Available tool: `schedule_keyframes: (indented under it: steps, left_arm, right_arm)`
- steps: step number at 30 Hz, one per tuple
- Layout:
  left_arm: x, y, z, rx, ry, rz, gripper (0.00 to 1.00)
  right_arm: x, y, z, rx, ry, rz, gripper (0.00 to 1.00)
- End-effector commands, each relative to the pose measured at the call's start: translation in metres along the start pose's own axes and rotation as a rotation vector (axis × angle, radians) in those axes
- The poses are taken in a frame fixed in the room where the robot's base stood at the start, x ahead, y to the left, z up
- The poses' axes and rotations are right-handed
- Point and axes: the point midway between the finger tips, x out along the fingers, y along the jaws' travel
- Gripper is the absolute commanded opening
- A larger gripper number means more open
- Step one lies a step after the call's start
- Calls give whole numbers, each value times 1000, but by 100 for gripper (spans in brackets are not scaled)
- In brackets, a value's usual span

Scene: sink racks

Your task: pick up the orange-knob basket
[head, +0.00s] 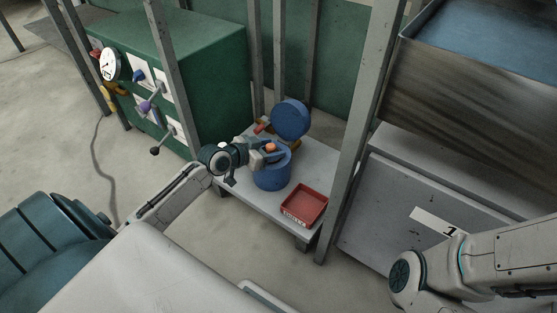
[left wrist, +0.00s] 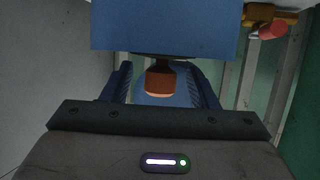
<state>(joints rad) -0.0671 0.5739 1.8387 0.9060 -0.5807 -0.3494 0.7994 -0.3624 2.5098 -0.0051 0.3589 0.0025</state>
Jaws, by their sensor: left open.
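The orange knob (head: 270,147) shows above the mouth of a round blue container (head: 271,179) on a low grey shelf. The basket below the knob is hidden inside the container or behind my gripper. A round blue lid (head: 291,119) stands raised at the container's back. My left gripper (head: 268,149) is open at the container's mouth, with its fingers around the knob. In the left wrist view the knob (left wrist: 160,79) sits between the two fingers, and I cannot tell if they touch it. My right gripper is outside the view; only my right arm shows.
A red tray (head: 304,206) lies on the grey shelf (head: 313,166) in front of the container. A grey post (head: 362,110) rises right of the shelf. A green cabinet (head: 195,70) with dial and knobs stands at left, and a large sink unit (head: 470,125) at right.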

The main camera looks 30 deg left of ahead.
Motion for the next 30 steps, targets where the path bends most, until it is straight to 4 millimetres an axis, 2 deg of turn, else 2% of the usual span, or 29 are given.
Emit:
schedule_keyframes:
  steps: [8,11,15,17,30]
  left_arm:
    - [1,0,2,1,-1,2,54]
    - [1,0,2,1,-1,2,38]
    - [1,0,2,0,-1,2,10]
    - [1,0,2,0,-1,2,0]
    - [-1,-1,-4,0,0,0,0]
  right_arm:
    - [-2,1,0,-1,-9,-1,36]
    - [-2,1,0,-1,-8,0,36]
    - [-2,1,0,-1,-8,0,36]
    - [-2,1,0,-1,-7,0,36]
    - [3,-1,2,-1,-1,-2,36]
